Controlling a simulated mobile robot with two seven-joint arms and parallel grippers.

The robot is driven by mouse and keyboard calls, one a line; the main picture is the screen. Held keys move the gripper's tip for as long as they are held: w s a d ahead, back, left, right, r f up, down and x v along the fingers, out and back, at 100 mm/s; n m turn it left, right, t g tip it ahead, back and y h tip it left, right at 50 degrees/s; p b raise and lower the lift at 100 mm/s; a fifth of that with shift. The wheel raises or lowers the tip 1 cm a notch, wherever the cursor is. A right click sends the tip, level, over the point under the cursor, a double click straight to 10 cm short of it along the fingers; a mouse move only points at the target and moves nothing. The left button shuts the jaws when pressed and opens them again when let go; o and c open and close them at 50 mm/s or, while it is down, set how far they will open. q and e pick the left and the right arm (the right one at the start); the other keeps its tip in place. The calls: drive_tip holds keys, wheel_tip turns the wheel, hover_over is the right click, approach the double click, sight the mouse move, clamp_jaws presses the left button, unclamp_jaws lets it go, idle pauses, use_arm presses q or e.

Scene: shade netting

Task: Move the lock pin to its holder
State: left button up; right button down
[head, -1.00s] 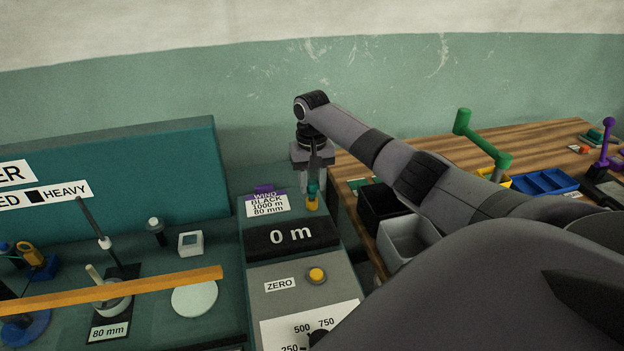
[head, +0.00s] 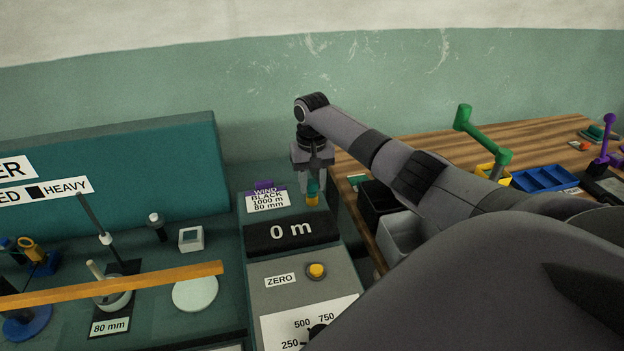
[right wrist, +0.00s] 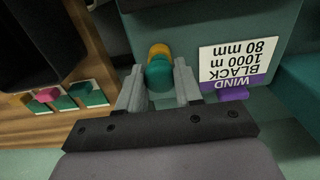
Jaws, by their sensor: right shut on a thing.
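My right gripper (head: 313,185) points down behind the "0 m" display and is shut on a small piece with a teal top and a yellow lower part, which I take to be the lock pin (head: 312,198). In the right wrist view the pin (right wrist: 159,75) sits between the two fingers (right wrist: 159,92), its teal end towards the camera. The pin's lower tip is hard to make out, so I cannot tell whether it touches the surface. I cannot tell which thing is its holder. My left gripper is out of view.
A white "WIND BLACK 1000 m 80 mm" card (head: 268,201) is close left of the pin. The display (head: 291,232) is just in front. Black (head: 379,207) and grey (head: 400,236) bins stand to the right. An orange bar (head: 120,284) crosses the left bench.

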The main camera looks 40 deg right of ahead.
sight(312, 182)
drive_tip(key=c, duration=0.7)
unclamp_jaws()
drive_tip(key=shift+o, duration=0.2)
drive_tip(key=shift+r+b, duration=0.3)
drive_tip(key=shift+r, duration=3.25)
